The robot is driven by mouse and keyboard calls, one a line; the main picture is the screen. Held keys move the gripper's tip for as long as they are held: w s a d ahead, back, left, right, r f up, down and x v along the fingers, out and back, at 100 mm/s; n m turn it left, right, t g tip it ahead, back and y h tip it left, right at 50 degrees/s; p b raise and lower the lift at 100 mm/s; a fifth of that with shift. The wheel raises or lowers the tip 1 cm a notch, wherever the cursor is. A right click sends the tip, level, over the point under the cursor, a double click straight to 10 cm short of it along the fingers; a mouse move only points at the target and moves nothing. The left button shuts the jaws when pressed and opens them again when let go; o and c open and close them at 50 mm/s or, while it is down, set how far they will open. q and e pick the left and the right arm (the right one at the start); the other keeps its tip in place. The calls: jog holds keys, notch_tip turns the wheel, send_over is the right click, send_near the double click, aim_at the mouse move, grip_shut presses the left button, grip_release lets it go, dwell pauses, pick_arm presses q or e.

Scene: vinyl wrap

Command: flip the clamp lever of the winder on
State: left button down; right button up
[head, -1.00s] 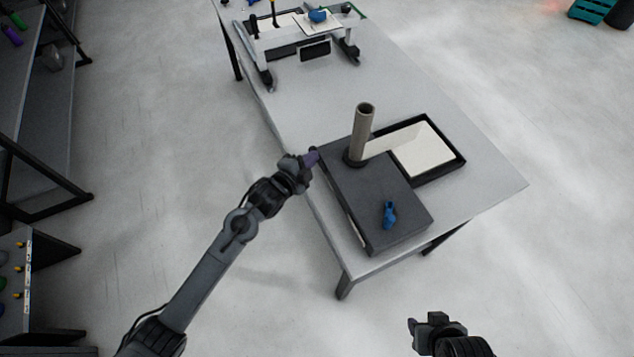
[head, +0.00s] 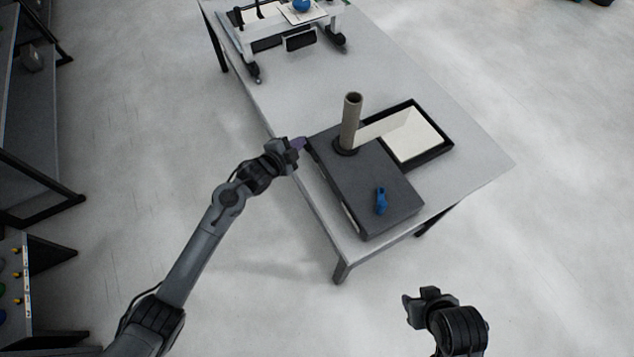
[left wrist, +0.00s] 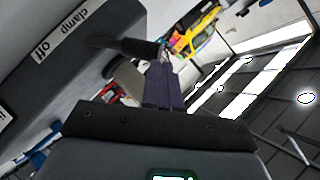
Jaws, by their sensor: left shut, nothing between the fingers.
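The winder (head: 357,187) is a dark grey box on the table with an upright grey-brown tube and a blue handle (head: 381,201) on top. In the left wrist view its side face (left wrist: 70,75) carries a label reading "clamp" and "off" (left wrist: 62,34). A dark clamp lever (left wrist: 125,45) sticks out beside that label. My left gripper (head: 302,143) is shut and empty at the winder's far left corner. Its purple fingers (left wrist: 163,85) show just below the lever's end; I cannot tell whether they touch it. My right gripper (head: 408,308) hangs off the table's front edge, away from the winder.
A black tray (head: 447,150) with a white sheet lies right of the winder, and a white strip runs from it to the tube. A white-framed machine (head: 292,32) stands at the table's far end. The table (head: 480,158) is bare along its right side.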

pick_arm(q)
jog(key=shift+a+f, duration=0.1)
jog(key=d+r+p+v, duration=0.2)
jog(key=p+v, duration=0.1)
jog(key=v, duration=0.9)
jog(key=shift+s+r, duration=0.25)
jog(key=shift+s, duration=0.2)
